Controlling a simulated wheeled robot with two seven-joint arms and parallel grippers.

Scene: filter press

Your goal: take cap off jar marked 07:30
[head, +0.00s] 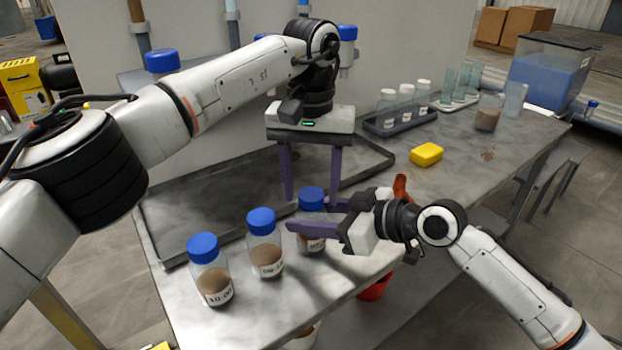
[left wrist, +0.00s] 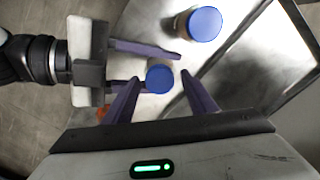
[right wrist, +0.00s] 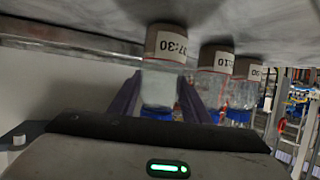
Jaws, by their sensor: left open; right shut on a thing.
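Jar 07:30 (head: 312,243) stands upright on the bench, the rightmost of three blue-capped jars of brown material. Its label (right wrist: 168,46) reads 07:30 in the right wrist view, where it appears upside down. My right gripper (head: 311,217) is shut on this jar's body, one finger on each side. Its blue cap (head: 312,194) is on the jar and also shows in the left wrist view (left wrist: 160,77). My left gripper (head: 310,200) points straight down and is open, its fingers on either side of the cap. I cannot tell whether they touch it.
Two more blue-capped jars, the middle one (head: 266,258) and the left one (head: 211,283), stand to the left. A grey tray (head: 200,200) lies behind. A yellow block (head: 426,154), a rack of white-capped bottles (head: 400,122) and a blue tank (head: 550,75) are farther right.

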